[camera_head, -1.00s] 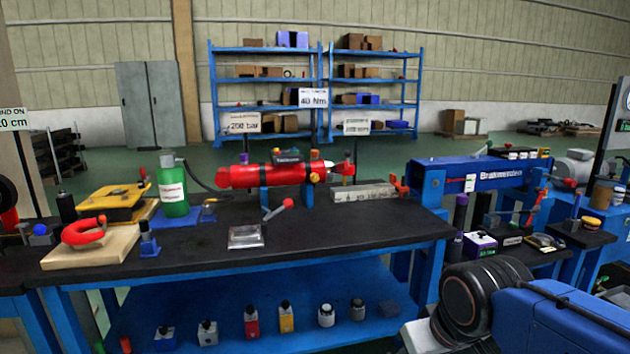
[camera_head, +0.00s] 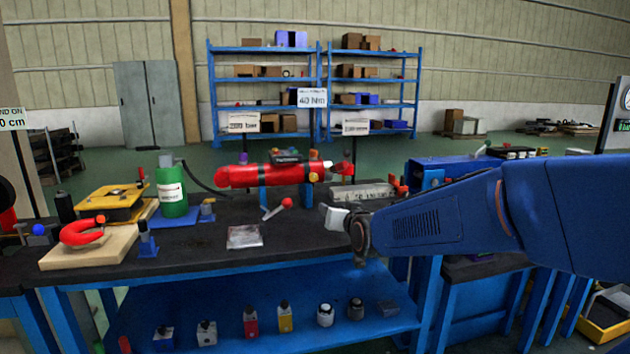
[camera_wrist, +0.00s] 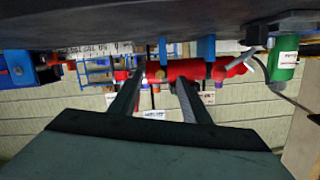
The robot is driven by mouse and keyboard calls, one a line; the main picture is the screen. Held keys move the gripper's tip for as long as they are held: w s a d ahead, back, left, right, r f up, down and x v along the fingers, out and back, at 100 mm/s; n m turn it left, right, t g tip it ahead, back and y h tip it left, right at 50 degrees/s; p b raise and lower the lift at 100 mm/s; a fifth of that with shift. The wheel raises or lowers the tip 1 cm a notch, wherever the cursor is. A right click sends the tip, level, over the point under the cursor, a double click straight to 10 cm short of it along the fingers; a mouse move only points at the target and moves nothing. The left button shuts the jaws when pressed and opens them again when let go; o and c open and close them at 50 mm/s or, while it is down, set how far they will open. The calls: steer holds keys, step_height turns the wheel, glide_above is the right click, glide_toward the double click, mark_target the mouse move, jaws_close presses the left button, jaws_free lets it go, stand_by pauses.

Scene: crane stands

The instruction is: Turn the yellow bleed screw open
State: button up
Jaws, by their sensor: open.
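The red cylinder (camera_head: 262,175) lies across blue stands on the black bench. A small yellow part (camera_head: 313,178), likely the bleed screw, sits near its right end; its turned position is too small to tell. The wrist view is upside down and shows the red cylinder (camera_wrist: 210,70) beyond my fingers, with a small yellow spot (camera_wrist: 159,74) between them in the picture. My gripper (camera_wrist: 160,82) is open and empty, apart from the cylinder. In the head view, my arm comes in from the right; its end is over the bench's right part, fingers not clearly visible.
A green bottle (camera_head: 172,192) and hose stand left. The front middle of the bench is mostly clear.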

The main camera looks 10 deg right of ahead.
steer(key=t, duration=0.2)
glide_toward(314, 178)
steer(key=shift+m+h, duration=0.3)
steer(key=shift+m, duration=0.1)
steer(key=w, duration=0.8)
steer(key=shift+w+a+f, duration=0.1)
steer(key=shift+w, duration=0.25)
steer(key=c, duration=1)
